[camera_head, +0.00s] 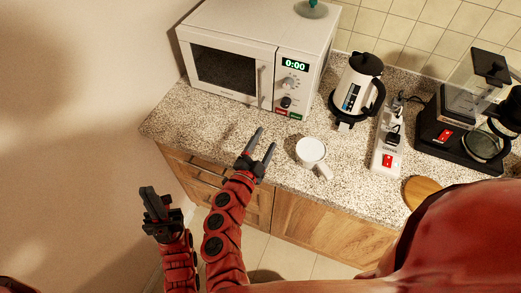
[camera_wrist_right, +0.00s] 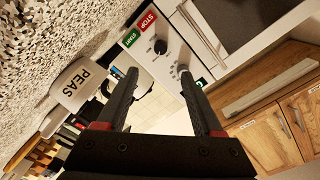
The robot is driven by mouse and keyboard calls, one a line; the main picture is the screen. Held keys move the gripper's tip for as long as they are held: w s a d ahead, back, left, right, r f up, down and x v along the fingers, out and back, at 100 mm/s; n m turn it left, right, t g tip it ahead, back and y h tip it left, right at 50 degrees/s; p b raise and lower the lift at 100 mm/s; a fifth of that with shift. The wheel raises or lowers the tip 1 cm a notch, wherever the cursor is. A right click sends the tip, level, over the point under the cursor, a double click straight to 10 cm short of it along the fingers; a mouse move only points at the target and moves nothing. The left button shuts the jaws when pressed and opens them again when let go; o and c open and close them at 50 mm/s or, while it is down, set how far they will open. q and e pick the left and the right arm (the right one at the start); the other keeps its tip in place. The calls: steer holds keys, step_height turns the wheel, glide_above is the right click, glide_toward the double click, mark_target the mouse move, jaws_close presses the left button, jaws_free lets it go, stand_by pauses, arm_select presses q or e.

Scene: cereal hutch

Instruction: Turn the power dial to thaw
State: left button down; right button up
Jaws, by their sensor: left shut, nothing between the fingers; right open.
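The white microwave (camera_head: 232,28) stands at the back left of the counter, door shut, display reading 0:00. Its panel has a pale upper dial (camera_head: 289,82) ringed by marks and a black lower knob (camera_head: 286,102). I cannot read which one is the power dial. In the right wrist view the black knob (camera_wrist_right: 160,47) and the other dial (camera_wrist_right: 181,70) show beyond the fingertips. My right gripper (camera_head: 265,143) is open and empty, in front of and below the microwave, apart from it. My left gripper (camera_head: 150,192) is shut and empty, at the lower left, away from the counter.
A white mug (camera_head: 311,150) stands on the counter right of my right gripper. A kettle (camera_head: 352,85), a power strip (camera_head: 388,145) and a coffee maker (camera_head: 448,125) stand further right. A wooden board (camera_head: 420,190) lies near the front edge.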

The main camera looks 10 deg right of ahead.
steer(key=shift+v, duration=1.2)
